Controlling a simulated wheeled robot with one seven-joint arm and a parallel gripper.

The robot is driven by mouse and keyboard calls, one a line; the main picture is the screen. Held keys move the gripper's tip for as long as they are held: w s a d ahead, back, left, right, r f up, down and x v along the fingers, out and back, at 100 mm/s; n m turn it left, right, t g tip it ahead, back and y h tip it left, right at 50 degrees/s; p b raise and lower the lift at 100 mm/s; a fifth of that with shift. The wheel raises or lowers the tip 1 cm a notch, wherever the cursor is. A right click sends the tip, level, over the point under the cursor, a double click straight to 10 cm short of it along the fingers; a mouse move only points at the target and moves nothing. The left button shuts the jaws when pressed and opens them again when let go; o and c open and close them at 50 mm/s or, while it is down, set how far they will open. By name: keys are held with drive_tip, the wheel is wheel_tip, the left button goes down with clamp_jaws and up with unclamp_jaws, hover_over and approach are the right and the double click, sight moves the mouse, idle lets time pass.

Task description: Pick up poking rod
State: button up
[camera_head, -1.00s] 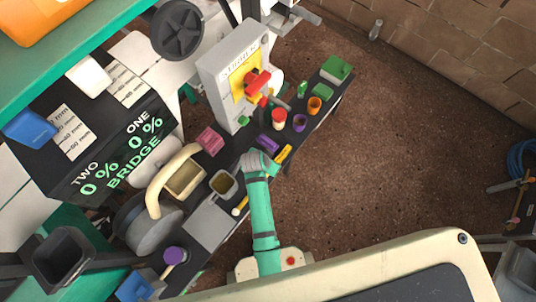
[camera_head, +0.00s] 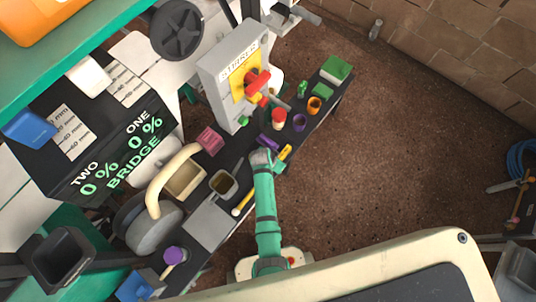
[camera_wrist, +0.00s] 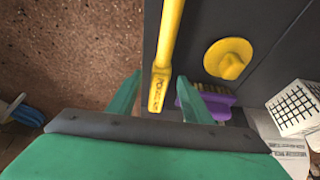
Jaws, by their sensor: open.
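The poking rod (camera_wrist: 168,45) is yellow, with lettering on its wide handle end, and lies along the dark bench near its edge. In the wrist view my gripper (camera_wrist: 158,82) is open. The handle end shows between its two green fingers, with no finger seen pressing on it. I cannot tell how far below the fingertips it is. In the head view a yellow piece (camera_head: 285,153) shows at the gripper's far side, beside a purple brush (camera_head: 268,141). My arm hides what lies under it.
The purple brush (camera_wrist: 207,100) lies close to the right finger. A yellow round knobbed piece (camera_wrist: 230,58) and a white grid-patterned box (camera_wrist: 297,107) are further right. Small cups and the grey machine (camera_head: 230,75) stand beyond on the bench. Brown floor (camera_head: 400,170) is open on the right.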

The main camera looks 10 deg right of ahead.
drive_tip(key=shift+w+d+f, duration=0.2)
drive_tip(key=shift+f, duration=0.45)
drive_tip(key=c, duration=1.1)
drive_tip(key=shift+c, duration=0.2)
